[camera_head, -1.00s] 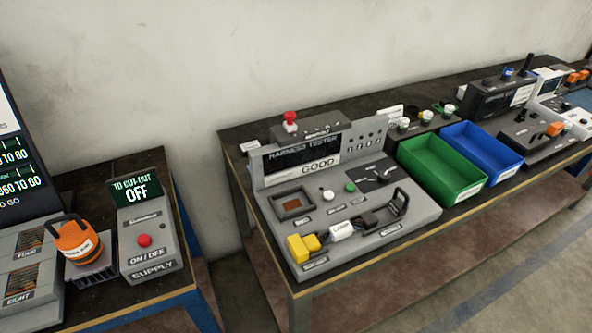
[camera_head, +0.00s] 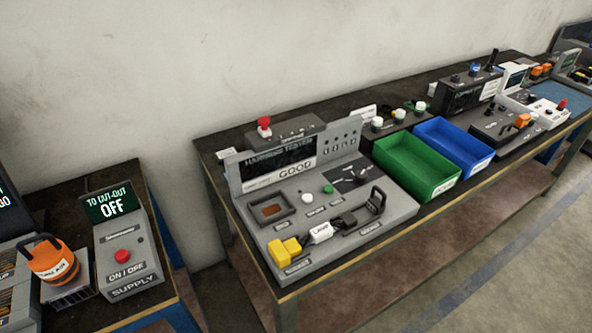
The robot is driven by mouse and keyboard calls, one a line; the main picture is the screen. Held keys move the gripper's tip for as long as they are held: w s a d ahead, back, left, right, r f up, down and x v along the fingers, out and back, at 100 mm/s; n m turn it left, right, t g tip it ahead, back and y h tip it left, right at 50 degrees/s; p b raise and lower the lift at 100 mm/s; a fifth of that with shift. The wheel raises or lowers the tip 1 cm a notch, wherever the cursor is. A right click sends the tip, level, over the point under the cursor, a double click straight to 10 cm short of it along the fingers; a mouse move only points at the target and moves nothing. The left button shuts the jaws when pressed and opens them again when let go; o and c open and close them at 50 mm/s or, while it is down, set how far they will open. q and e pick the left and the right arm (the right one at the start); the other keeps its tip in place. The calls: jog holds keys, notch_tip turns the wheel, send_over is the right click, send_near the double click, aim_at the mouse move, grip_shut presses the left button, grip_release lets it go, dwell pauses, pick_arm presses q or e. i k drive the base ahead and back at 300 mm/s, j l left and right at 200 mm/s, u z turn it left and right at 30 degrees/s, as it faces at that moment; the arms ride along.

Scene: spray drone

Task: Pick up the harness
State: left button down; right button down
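The harness (camera_head: 322,232) lies on the front part of the grey harness tester (camera_head: 345,242). It has a yellow connector at its left end, a white tag in the middle and a dark connector toward the right. Its right end is near a dark upright handle (camera_head: 378,199); I cannot tell whether they touch. The tester's display is hard to read, with "GOOD" on the panel below it. Neither of my grippers shows in the head view.
A green bin (camera_head: 447,184) and a blue bin (camera_head: 484,160) stand right of the tester. A red button (camera_head: 264,122) sits behind it. On the left bench are a supply box (camera_head: 133,281) reading OFF and an orange handled object (camera_head: 52,262). A gap separates the benches.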

aim_at(347, 221)
jog(key=i+l+u, duration=0.1)
jog(key=l+u, duration=0.25)
jog(key=l, duration=0.45)
jog(key=l+u, duration=0.35)
jog(key=l, duration=0.45)
jog(key=k+l+u, duration=0.15)
jog(key=l+u, duration=0.2)
jog(key=l, duration=0.45)
